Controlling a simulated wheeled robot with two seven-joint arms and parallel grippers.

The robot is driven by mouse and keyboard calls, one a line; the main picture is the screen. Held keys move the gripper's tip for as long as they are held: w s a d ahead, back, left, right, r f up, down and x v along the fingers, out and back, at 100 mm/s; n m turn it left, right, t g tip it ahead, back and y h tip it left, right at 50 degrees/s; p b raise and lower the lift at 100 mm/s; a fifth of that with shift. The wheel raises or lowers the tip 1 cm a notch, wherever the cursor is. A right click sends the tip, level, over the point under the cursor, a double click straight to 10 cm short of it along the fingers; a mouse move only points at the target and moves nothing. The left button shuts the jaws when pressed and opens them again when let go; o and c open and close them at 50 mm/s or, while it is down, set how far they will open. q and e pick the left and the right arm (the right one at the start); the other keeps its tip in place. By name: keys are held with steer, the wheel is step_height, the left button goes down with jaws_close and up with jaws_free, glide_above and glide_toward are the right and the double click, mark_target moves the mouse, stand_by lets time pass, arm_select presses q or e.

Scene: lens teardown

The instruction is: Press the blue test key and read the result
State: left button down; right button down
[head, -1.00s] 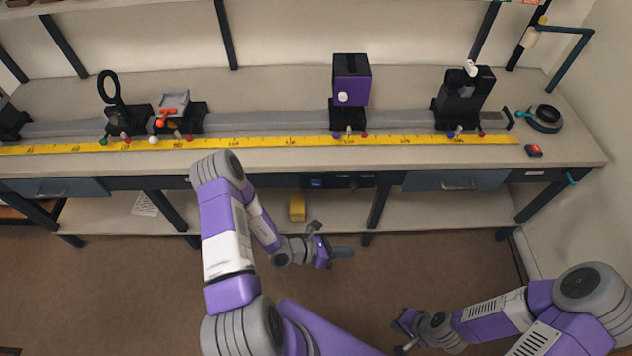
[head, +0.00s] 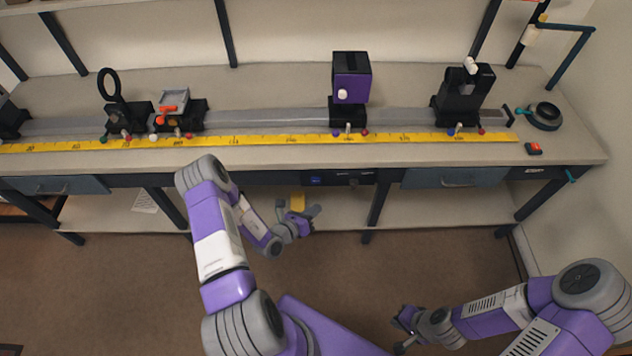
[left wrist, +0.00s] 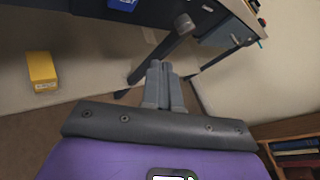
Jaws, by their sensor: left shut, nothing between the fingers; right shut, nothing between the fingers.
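A small blue panel piece (head: 315,180), perhaps the blue test key, is set in the bench's dark front edge; its detail is too small to read. In the left wrist view a blue piece (left wrist: 122,4) shows at the top edge, cut off by the frame. My left gripper (head: 313,212) is shut and empty, in front of and below the bench front, apart from the blue piece. Its closed fingers show in the left wrist view (left wrist: 160,70). My right gripper (head: 402,322) is shut and empty, low over the floor at the lower right.
A yellow block (head: 298,201) lies on the lower shelf behind my left gripper. A black knob (head: 352,181) sits right of the blue piece. A drawer (head: 455,179) and bench legs (head: 376,210) are nearby. The bench top carries a rail with several mounts and a yellow ruler (head: 260,141).

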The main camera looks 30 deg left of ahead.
arm_select(q)
steer(key=b, duration=0.2)
glide_toward(321, 182)
step_height(321, 182, down, 2)
steer(key=w+d, duration=0.3)
steer(key=shift+w+a, duration=0.5)
steer(key=shift+w, duration=0.05)
steer(key=shift+b, duration=0.3)
stand_by(1.0)
steer(key=shift+w+a, duration=0.2)
steer(key=shift+w, duration=0.15)
steer(key=shift+w+a, duration=0.2)
steer(key=shift+w, duration=0.1)
stand_by(0.6)
steer(key=shift+s+d, duration=0.1)
steer(key=shift+s+d+p, duration=0.3)
steer(key=shift+s, duration=0.3)
